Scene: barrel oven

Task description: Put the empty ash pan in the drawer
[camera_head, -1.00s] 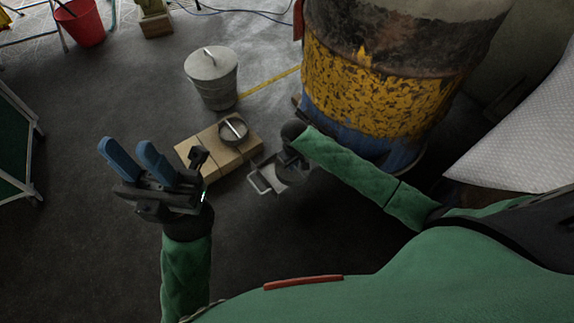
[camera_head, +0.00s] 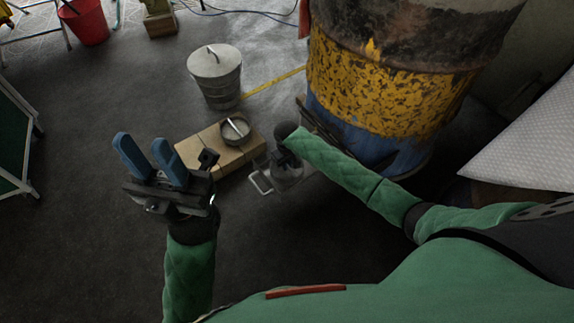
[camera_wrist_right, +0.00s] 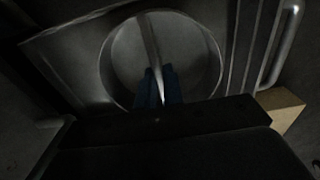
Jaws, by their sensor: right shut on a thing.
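My right gripper (camera_head: 287,157) is low beside the barrel oven. In the right wrist view its blue fingers (camera_wrist_right: 159,88) are shut on the bar handle of a round metal ash pan (camera_wrist_right: 125,58). That pan is over or inside the rectangular metal drawer (camera_wrist_right: 238,45); I cannot tell if it touches the bottom. The drawer's looped handle (camera_head: 260,183) sticks out to the left in the head view. A second round pan (camera_head: 236,129) with a bar handle lies on a cardboard box. My left gripper (camera_head: 146,155) is open and empty, raised left of the box.
The cardboard box (camera_head: 208,155) stands close to the drawer's handle end. A lidded metal bin (camera_head: 216,78) is behind it. The barrel oven (camera_head: 392,75) blocks the right, and a white padded surface (camera_head: 525,145) lies beyond.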

